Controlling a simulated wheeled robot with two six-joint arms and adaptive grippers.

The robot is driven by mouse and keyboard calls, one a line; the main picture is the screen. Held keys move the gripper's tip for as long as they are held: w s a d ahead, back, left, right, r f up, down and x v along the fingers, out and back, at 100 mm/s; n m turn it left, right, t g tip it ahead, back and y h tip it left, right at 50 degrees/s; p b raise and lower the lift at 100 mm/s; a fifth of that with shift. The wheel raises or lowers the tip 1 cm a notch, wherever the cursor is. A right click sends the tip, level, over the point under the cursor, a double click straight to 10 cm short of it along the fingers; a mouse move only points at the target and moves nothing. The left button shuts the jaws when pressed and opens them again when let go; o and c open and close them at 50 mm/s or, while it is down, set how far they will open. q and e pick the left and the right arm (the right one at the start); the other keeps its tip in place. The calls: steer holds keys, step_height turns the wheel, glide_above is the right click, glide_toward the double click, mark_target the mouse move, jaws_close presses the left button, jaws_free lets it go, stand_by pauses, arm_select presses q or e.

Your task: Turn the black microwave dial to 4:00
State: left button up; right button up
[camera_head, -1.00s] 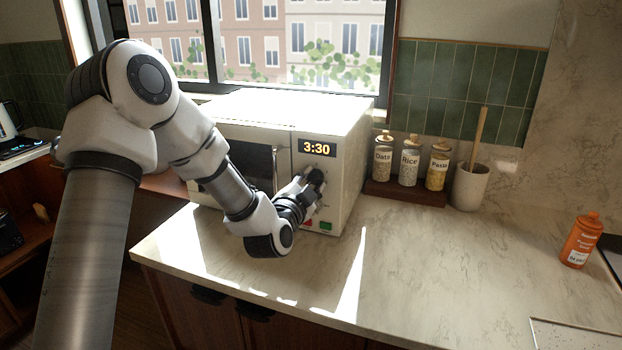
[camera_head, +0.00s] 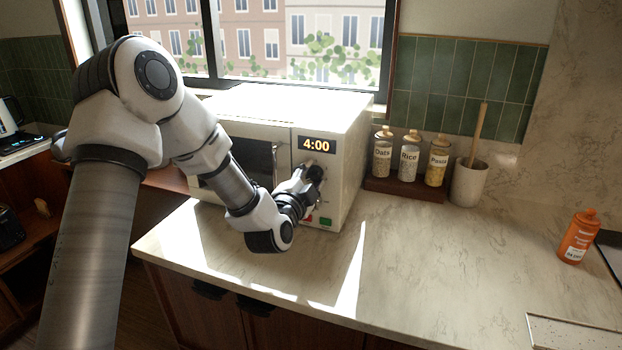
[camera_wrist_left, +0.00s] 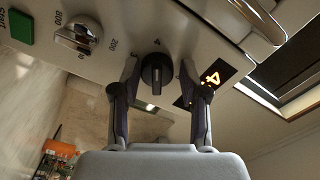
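The white microwave (camera_head: 345,165) stands on the counter by the window. Its display (camera_head: 317,145) reads 4:00; in the left wrist view the display (camera_wrist_left: 212,77) is partly covered by a finger. The black dial (camera_head: 316,173) is below the display. In the left wrist view the black dial (camera_wrist_left: 157,74) sits between the two fingertips of my left gripper (camera_wrist_left: 159,66), with a narrow gap seen on each side. My left gripper (camera_head: 309,174) is open around the dial, at the microwave's front panel. My right gripper is not in view.
A silver knob (camera_wrist_left: 77,35) and a green start button (camera_wrist_left: 20,27) are on the same panel. Jars (camera_head: 409,158) stand on a dark rack right of the microwave, beside a utensil crock (camera_head: 468,185). An orange bottle (camera_head: 577,238) is at far right. The middle counter is clear.

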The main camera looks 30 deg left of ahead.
arm_select(q)
steer(key=shift+o, duration=0.3)
steer(key=shift+f, duration=0.15)
steer(key=shift+s+d, duration=0.1)
steer(key=shift+s, duration=0.3)
steer(key=v, duration=0.6)
steer(key=shift+s, duration=0.3)
steer(key=shift+f, duration=0.1)
